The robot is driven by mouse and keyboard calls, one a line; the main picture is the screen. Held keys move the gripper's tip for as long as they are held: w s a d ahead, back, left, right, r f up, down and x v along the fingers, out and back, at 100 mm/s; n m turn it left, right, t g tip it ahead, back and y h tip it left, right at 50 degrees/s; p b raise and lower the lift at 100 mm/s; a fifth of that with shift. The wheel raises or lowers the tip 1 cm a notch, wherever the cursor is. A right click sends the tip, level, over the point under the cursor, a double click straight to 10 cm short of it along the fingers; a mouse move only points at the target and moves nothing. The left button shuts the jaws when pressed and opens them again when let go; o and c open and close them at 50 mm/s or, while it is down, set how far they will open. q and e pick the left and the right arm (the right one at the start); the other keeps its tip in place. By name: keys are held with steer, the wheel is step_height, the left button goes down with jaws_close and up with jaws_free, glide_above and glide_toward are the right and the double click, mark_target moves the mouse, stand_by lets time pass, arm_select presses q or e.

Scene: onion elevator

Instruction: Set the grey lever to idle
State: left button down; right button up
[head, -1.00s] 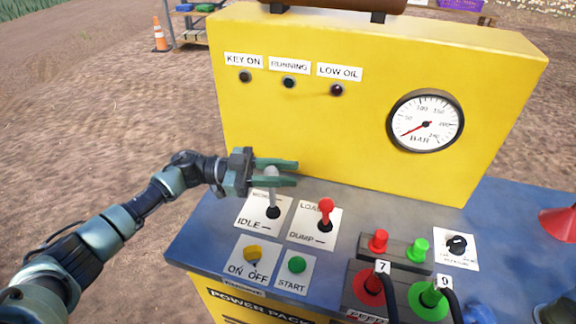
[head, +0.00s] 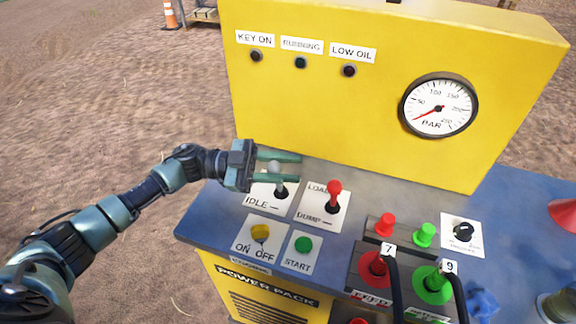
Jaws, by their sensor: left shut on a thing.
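The grey lever (head: 281,190) stands on the blue panel top, on a white plate (head: 257,203) whose near end reads IDLE. The plate's far end is hidden behind my left gripper. My left gripper (head: 277,168) comes in from the left and is shut on the lever's grey knob, with one finger on the far side and one on the near side. The lever looks close to upright; its exact tilt is hard to tell. My right gripper is not in view.
A red lever (head: 334,192) stands close on the right, on a LOAD/DUMP plate. A yellow key switch (head: 261,232) and a green START button (head: 303,244) sit nearer. The yellow panel (head: 330,110) rises behind. Hoses and couplings (head: 433,285) crowd the right.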

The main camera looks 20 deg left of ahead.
arm_select(q)
steer(key=shift+s+f, duration=0.1)
steer(key=shift+f, duration=0.05)
steer(key=c, duration=1.1)
jaws_free()
steer(key=shift+o, duration=0.2)
steer(key=shift+a, duration=0.1)
steer(key=s+a+b, duration=0.1)
steer(key=a+b, duration=0.1)
steer(key=a, duration=0.5)
steer(key=shift+a+f, duration=0.3)
steer(key=shift+s, duration=0.1)
